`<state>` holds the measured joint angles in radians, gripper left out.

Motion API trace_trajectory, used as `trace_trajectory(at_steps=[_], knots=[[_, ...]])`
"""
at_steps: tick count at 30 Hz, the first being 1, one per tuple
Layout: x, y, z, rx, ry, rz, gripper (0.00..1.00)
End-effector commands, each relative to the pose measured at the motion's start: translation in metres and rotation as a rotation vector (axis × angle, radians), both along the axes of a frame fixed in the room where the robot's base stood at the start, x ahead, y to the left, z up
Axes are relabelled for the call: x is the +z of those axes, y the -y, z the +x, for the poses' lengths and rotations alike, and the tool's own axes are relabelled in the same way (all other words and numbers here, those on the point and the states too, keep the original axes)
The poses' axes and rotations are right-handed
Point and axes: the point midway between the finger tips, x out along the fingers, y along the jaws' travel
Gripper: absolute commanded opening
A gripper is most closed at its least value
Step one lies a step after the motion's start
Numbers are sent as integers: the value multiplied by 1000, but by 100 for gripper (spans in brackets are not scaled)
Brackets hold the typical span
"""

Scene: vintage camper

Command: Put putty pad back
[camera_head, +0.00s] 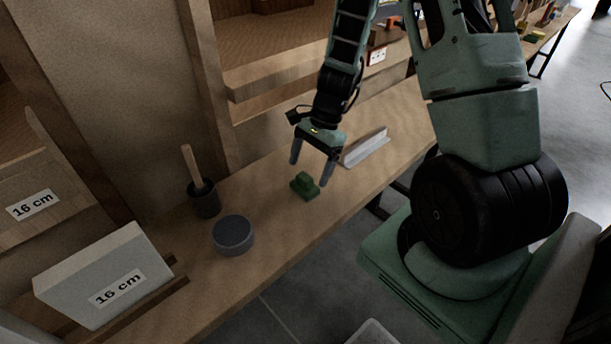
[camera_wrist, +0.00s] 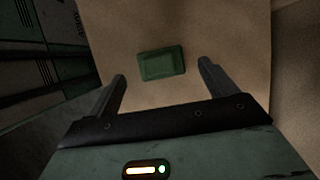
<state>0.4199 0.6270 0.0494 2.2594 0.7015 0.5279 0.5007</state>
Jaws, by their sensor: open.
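I take the small green block with a raised knob (camera_head: 305,186) on the wooden bench to be the putty pad. In the wrist view the green pad (camera_wrist: 161,63) lies flat on the wood, beyond and between my two fingers. My gripper (camera_head: 310,171) is open and empty, pointing down just above and around the pad's area in the head view. It also shows in the wrist view (camera_wrist: 162,82), with its fingers spread wider than the pad. I cannot tell the exact height gap.
A dark round tin (camera_head: 233,235), a dark cup with a wooden handle (camera_head: 204,198) and a white box labelled 16 cm (camera_head: 105,277) stand to the left on the bench (camera_head: 290,235). A pale angled strip (camera_head: 366,147) lies right of the gripper. Shelves stand behind.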

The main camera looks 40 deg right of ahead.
Motion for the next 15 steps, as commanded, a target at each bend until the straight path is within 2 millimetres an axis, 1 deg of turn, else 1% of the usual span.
trace_trajectory(at_steps=[1,6,9,12,14,15], knots=[[14,5,1,-1,4,-4,85],[44,18,1,0,3,-3,85],[57,24,1,-1,3,-2,85],[65,27,1,1,0,0,85],[69,26,1,10,3,-1,85],[73,21,1,36,8,-3,85]])
